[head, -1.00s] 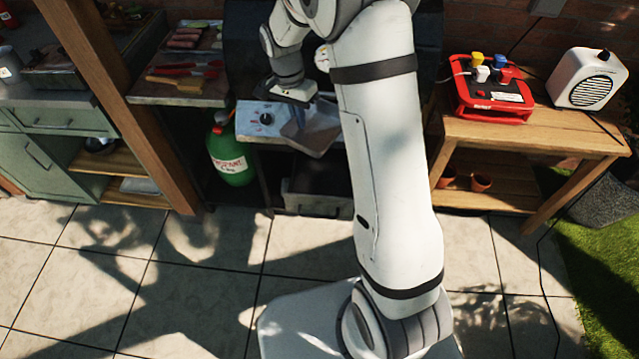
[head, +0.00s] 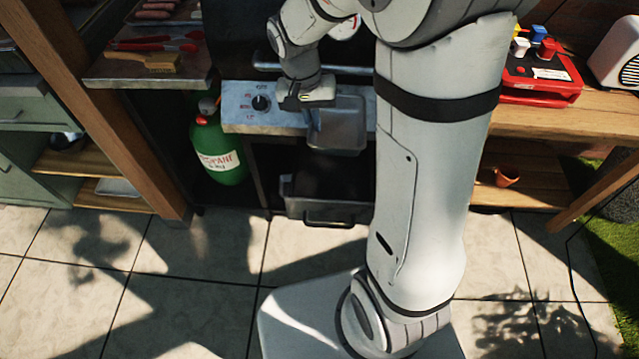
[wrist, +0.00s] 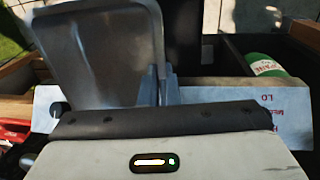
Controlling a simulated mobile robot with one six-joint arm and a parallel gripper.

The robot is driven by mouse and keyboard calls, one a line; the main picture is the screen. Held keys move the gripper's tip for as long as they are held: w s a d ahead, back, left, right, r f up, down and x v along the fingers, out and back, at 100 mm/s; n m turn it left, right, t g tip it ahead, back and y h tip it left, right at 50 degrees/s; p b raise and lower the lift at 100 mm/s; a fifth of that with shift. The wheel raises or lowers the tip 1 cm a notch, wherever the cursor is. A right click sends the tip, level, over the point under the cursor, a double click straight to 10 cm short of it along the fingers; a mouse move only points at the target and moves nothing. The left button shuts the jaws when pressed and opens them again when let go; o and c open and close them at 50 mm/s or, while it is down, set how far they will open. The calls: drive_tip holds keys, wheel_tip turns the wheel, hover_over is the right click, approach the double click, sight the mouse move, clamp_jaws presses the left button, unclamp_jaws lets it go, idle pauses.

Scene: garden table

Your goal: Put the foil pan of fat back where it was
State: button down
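The foil pan (head: 342,126) is a shallow, grey rectangular tray. My gripper (head: 313,118) is shut on the pan's left side wall in the head view. It holds the pan in the air in front of the grill's control panel (head: 240,120). In the wrist view the pan (wrist: 100,52) fills the upper left, and the fingers (wrist: 158,86) pinch its right edge. I cannot tell what is in the pan. Below it, a dark metal drawer or tray (head: 318,208) with a front handle sits in the grill's lower opening.
A green propane bottle (head: 217,150) stands left of the lower opening. A wooden post (head: 110,110) rises further left. A side shelf (head: 150,78) holds tongs and a brush. On the right is a wooden table (head: 545,125) with a red box (head: 540,78). The paved floor in front is clear.

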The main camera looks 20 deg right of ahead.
sight(315, 190)
drive_tip(key=f+b, duration=0.1)
drive_tip(key=f, duration=1.1)
drive_tip(key=f+b, duration=0.1)
drive_tip(key=f, duration=1)
drive_tip(key=shift+a+f+b, duration=0.2)
drive_tip(key=shift+f+b, duration=0.15)
drive_tip(key=shift+f, duration=0.1)
drive_tip(key=shift+f+b, duration=0.15)
drive_tip(key=shift+b, duration=0.15)
drive_tip(key=c, duration=1.7)
unclamp_jaws()
